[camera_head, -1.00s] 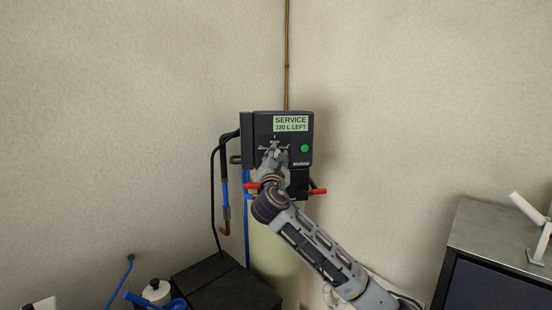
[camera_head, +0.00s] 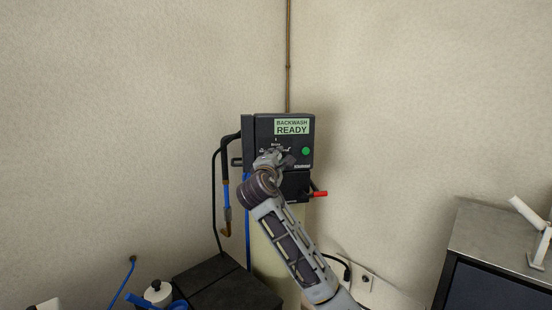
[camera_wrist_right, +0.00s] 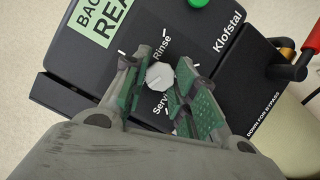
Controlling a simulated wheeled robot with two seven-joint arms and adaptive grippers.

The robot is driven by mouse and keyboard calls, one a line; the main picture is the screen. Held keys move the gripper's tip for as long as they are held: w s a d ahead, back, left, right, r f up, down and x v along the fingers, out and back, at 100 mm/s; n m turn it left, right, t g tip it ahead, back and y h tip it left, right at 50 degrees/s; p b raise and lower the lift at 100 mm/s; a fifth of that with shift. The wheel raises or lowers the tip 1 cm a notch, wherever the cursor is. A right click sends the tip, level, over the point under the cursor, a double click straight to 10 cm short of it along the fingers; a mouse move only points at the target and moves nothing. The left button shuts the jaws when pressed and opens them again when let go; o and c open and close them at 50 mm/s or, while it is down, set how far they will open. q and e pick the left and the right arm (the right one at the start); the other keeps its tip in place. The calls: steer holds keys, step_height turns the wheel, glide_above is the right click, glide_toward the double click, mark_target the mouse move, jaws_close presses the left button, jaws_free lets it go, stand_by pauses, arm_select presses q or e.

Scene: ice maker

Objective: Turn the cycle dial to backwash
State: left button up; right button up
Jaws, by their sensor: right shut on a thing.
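The black control head (camera_head: 262,128) stands against the wall in the head view. Its green display (camera_head: 292,127) reads "BACKWASH READY". The cycle dial (camera_wrist_right: 160,75) is a light grey knob in the right wrist view, with "Rinse" and "Service" printed around it. My right gripper (camera_wrist_right: 162,84) is shut on the dial, with a green-padded finger on either side of it. In the head view my right gripper (camera_head: 272,158) hides the dial and part of the printed labels. My left gripper is in neither view.
A green button (camera_head: 306,151) sits right of the dial. A red-handled valve (camera_head: 319,194) sticks out lower right. Black hose (camera_head: 214,190) and blue tubing hang on the left. A black box (camera_head: 225,287) stands below, and a metal-topped cabinet (camera_head: 495,232) at right.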

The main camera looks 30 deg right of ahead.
steer(key=shift+f, duration=0.1)
stand_by(0.3)
steer(key=o, duration=1)
steer(key=shift+s, duration=0.1)
steer(key=shift+v, duration=5.95)
